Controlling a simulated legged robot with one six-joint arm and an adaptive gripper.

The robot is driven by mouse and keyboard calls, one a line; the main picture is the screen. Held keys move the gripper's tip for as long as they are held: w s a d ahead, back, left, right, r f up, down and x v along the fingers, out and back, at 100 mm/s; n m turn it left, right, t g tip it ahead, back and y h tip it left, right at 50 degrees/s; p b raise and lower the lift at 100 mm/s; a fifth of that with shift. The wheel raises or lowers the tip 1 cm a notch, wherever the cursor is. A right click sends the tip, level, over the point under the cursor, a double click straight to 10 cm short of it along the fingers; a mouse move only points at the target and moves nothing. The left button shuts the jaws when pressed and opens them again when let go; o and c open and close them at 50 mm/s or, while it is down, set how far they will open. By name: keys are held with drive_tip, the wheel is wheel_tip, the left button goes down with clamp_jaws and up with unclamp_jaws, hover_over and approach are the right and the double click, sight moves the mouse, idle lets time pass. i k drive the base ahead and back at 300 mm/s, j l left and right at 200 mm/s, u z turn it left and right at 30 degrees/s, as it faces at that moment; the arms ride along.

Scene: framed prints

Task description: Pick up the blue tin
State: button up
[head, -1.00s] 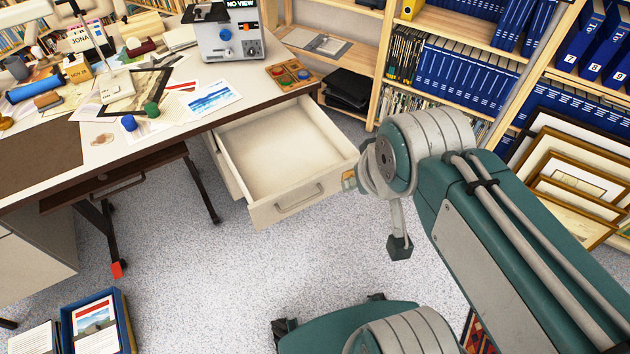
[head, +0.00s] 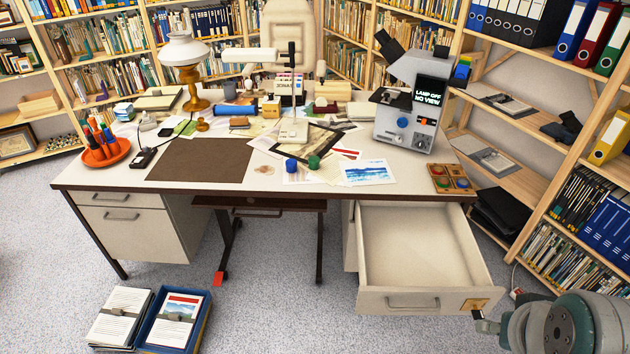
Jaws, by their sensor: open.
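A small blue round tin-like piece (head: 291,164) stands on the front middle of the desk, at the edge of some loose papers. A similar green piece (head: 314,162) stands just right of it. My gripper (head: 481,318) shows only in part at the lower right, beside the front of the open drawer. It is open, and I see nothing held in it. It is well to the right of the blue piece and apart from it. Most of my gripper is hidden by my own arm or lies out of frame.
The desk (head: 110,178) fills the middle. Its right drawer (head: 415,245) is pulled out below the blue piece's right side. A grey microscope-like device (head: 405,115) stands at the desk's right. A blue box of papers (head: 175,320) lies on the floor; carpet between is clear.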

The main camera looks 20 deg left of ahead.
sight(290, 164)
drive_tip(key=i+j+u, duration=0.1)
drive_tip(key=i+j, duration=0.45)
drive_tip(key=j, duration=0.25)
drive_tip(key=i+j+u, duration=0.1)
drive_tip(key=i+j, duration=0.45)
drive_tip(key=j, duration=0.2)
drive_tip(key=i+j+u, duration=0.1)
drive_tip(key=i+j, duration=0.5)
drive_tip(key=j, duration=0.1)
